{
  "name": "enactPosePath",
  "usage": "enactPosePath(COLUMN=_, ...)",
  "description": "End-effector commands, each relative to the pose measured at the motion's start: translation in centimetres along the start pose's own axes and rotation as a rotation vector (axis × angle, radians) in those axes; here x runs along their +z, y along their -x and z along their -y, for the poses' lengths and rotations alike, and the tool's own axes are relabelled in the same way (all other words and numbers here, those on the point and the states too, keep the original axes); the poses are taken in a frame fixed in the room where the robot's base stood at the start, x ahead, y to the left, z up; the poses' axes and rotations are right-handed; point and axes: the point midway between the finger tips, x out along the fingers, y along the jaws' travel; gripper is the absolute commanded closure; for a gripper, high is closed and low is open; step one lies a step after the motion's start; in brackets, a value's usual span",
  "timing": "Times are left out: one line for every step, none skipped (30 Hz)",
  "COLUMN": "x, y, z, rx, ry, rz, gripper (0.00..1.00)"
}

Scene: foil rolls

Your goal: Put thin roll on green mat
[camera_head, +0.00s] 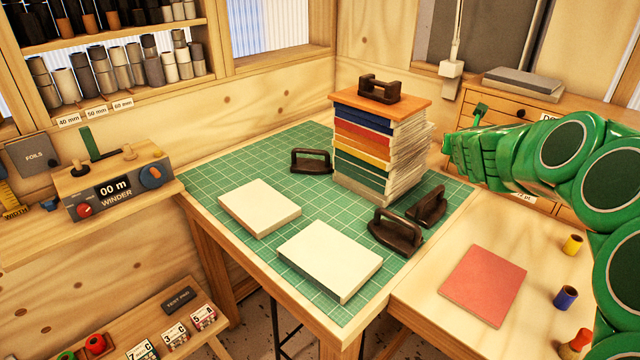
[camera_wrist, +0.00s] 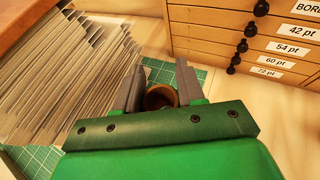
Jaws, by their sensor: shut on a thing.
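My gripper (camera_wrist: 158,80) shows in the wrist view, its two grey fingers shut on a small roll (camera_wrist: 160,97). The roll has a brown-orange rim and a dark hollow end; its full length is hidden. The green mat (camera_wrist: 186,76) shows behind and below the fingers, but I cannot tell whether the roll touches it. In the head view the gridded green mat (camera_head: 225,168) covers the corner table. My green arm reaches in from the right to beside the stack of books; the held roll cannot be made out there.
The tall book stack (camera_head: 375,145) stands close left of my gripper. Two white blocks (camera_head: 330,260) and several dark iron weights (camera_head: 395,230) lie on the mat. A pink pad (camera_head: 484,285), a yellow roll (camera_head: 573,244), a blue roll (camera_head: 565,297) and a red roll (camera_head: 579,339) are at right.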

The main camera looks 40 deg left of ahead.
Motion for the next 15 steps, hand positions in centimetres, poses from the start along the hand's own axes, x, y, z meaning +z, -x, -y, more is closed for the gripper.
enactPosePath(x=0.0, y=0.0, z=-0.2, rx=-0.01, ry=0.001, rz=0.0, gripper=0.9)
enactPosePath(x=-0.1, y=-0.1, z=-0.3, rx=-0.017, ry=-0.002, rz=-0.001, gripper=0.9)
enactPosePath(x=0.0, y=-0.1, z=-0.8, rx=-0.028, ry=-0.007, rz=0.0, gripper=0.9)
enactPosePath(x=-0.1, y=-0.1, z=-1.0, rx=-0.037, ry=-0.012, rz=-0.001, gripper=0.9)
enactPosePath(x=-0.1, y=-0.1, z=-1.3, rx=-0.046, ry=-0.016, rz=-0.002, gripper=0.9)
enactPosePath(x=-0.1, y=0.0, z=-1.7, rx=-0.062, ry=-0.023, rz=-0.001, gripper=0.9)
enactPosePath(x=-0.1, y=0.0, z=-2.0, rx=-0.075, ry=-0.028, rz=-0.001, gripper=0.9)
enactPosePath(x=-0.1, y=0.1, z=-2.3, rx=-0.089, ry=-0.034, rz=-0.001, gripper=0.9)
enactPosePath(x=-0.2, y=0.1, z=-2.8, rx=-0.106, ry=-0.041, rz=-0.001, gripper=0.9)
enactPosePath(x=-0.2, y=0.2, z=-3.2, rx=-0.117, ry=-0.047, rz=-0.002, gripper=0.9)
enactPosePath(x=-0.2, y=0.3, z=-3.6, rx=-0.131, ry=-0.053, rz=-0.002, gripper=0.9)
enactPosePath(x=-0.3, y=0.5, z=-4.1, rx=-0.155, ry=-0.063, rz=-0.002, gripper=0.9)
enactPosePath(x=-0.4, y=0.6, z=-4.6, rx=-0.172, ry=-0.071, rz=-0.002, gripper=0.9)
enactPosePath(x=-0.5, y=0.8, z=-5.0, rx=-0.187, ry=-0.077, rz=-0.003, gripper=0.9)
enactPosePath(x=-0.6, y=1.0, z=-5.5, rx=-0.208, ry=-0.085, rz=-0.003, gripper=0.9)
